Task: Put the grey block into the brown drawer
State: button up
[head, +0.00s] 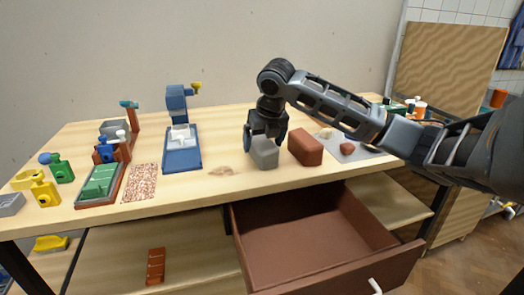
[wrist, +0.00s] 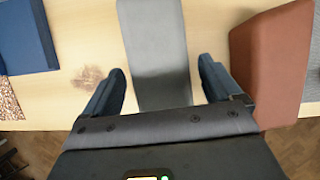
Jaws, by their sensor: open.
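The grey block (head: 264,154) sits on the wooden tabletop near its front edge. My gripper (head: 264,150) is open and pointed down over it. In the wrist view the grey block (wrist: 157,55) lies between the two spread fingers of my gripper (wrist: 160,85), with a gap visible on each side. The brown drawer (head: 315,240) is pulled open below the table's front edge, and its visible inside is empty. It has a pale handle (head: 375,286) on its front.
A reddish-brown block (head: 306,147) stands close to the right of the grey one; it also shows in the wrist view (wrist: 270,60). A blue stand (head: 182,160) and a speckled mat (head: 140,182) are to the left. A brown piece (head: 155,266) lies on the lower shelf.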

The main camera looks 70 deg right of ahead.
aim_at(263, 141)
jog(key=shift+x, duration=1.95)
jog(key=shift+d, duration=0.15)
jog(key=shift+r, duration=0.1)
jog(key=shift+c, duration=0.2)
grip_shut()
jog(key=shift+r, duration=0.1)
